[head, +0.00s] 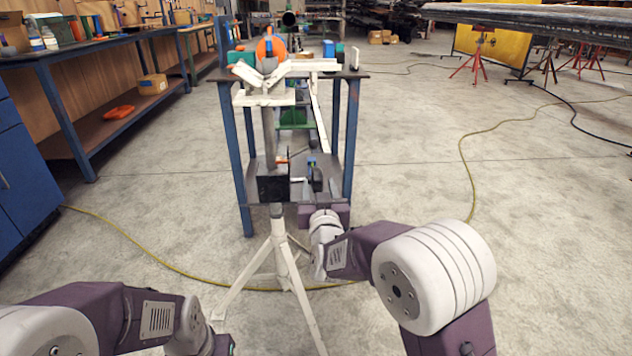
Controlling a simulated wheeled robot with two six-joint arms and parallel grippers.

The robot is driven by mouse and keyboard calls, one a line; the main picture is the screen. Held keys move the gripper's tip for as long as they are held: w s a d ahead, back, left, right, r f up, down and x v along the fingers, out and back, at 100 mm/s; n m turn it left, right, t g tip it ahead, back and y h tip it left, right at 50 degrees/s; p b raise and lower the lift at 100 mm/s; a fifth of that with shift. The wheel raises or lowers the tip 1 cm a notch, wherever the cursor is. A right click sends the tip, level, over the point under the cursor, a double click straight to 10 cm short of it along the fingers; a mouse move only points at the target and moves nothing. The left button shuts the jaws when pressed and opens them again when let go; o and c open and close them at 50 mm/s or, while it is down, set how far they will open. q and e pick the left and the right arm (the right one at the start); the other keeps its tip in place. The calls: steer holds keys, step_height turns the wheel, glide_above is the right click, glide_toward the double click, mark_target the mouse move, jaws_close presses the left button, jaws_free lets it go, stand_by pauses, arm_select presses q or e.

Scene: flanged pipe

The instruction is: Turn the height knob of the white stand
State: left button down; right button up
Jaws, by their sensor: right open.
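The white stand (280,262) is a tripod with splayed legs on the floor. A grey post rises from it to a white V-shaped head at the top. A black block (272,188) sits around the lower post. I cannot clearly make out the height knob among the small parts beside this block. My right gripper (312,181) is open, just right of the black block and pointing away from me. Contact with the stand cannot be told. My left arm is low at the bottom left, apart from the stand, and only an edge of the left gripper (222,346) shows.
A blue-legged table (244,150) stands right behind the stand, with an orange disc (271,48) near its top. A workbench (60,56) is at the left. A yellow hose (150,258) crosses the floor. The floor at the right is mostly clear.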

mark_target(318, 176)
steer(key=shift+w+r+p, duration=0.25)
steer(key=shift+p, duration=0.05)
steer(key=w+p, duration=0.3)
steer(key=shift+w+r, duration=0.1)
steer(key=shift+r, duration=0.1)
steer(key=w+b, duration=0.1)
steer(key=w, duration=0.1)
steer(key=w+f+b, duration=0.1)
steer(key=w, duration=0.1)
steer(key=shift+w, duration=0.15)
steer(key=shift+w+r, duration=0.1)
steer(key=shift+w, duration=0.5)
steer(key=shift+c, duration=0.4)
